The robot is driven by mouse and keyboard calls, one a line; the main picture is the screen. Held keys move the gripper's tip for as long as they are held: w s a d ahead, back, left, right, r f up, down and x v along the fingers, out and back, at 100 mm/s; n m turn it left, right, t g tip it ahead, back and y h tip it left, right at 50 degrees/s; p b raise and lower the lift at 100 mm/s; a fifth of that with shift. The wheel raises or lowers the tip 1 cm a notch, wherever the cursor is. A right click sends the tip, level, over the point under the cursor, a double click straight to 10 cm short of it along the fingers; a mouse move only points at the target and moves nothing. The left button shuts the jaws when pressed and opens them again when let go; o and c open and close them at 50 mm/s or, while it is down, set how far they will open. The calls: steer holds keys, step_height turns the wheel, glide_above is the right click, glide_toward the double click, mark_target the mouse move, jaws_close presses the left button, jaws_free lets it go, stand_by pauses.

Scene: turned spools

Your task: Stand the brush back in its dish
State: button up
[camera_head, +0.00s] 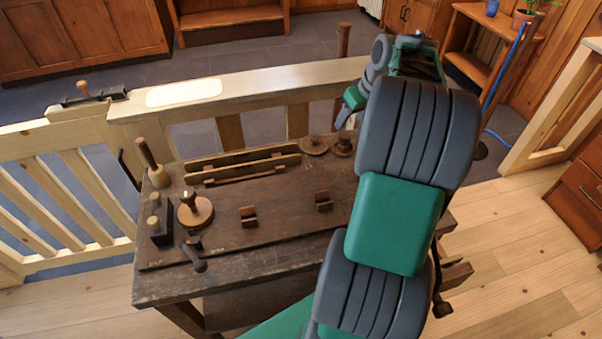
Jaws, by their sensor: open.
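My gripper (350,106) hangs over the back right of the dark workbench (275,231), above its far edge, with green fingers partly hidden by my arm. It is open, and I see nothing held in it. I cannot pick out the brush with certainty. Two small round wooden pieces, one flat (315,146) and one with a raised dark middle (342,146), sit at the back of the bench just below my gripper. Either could be the dish; I cannot tell. My arm hides the bench's right part.
A wooden-handled tool (148,157) leans at the bench's back left. A pale railing (255,84) runs behind. The bench's middle is mostly clear.

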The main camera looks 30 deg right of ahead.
steer(key=a, duration=1.7)
steer(key=s+a+f+g, duration=0.1)
steer(key=s+a+f, duration=0.1)
steer(key=s+a, duration=0.5)
steer(key=s+a+f+g, duration=0.1)
steer(key=s+a+f, duration=0.1)
steer(key=s+a, duration=0.5)
steer(key=shift+s+a+f+n, duration=0.3)
steer(key=shift+a, duration=0.85)
steer(key=shift+c, duration=0.2)
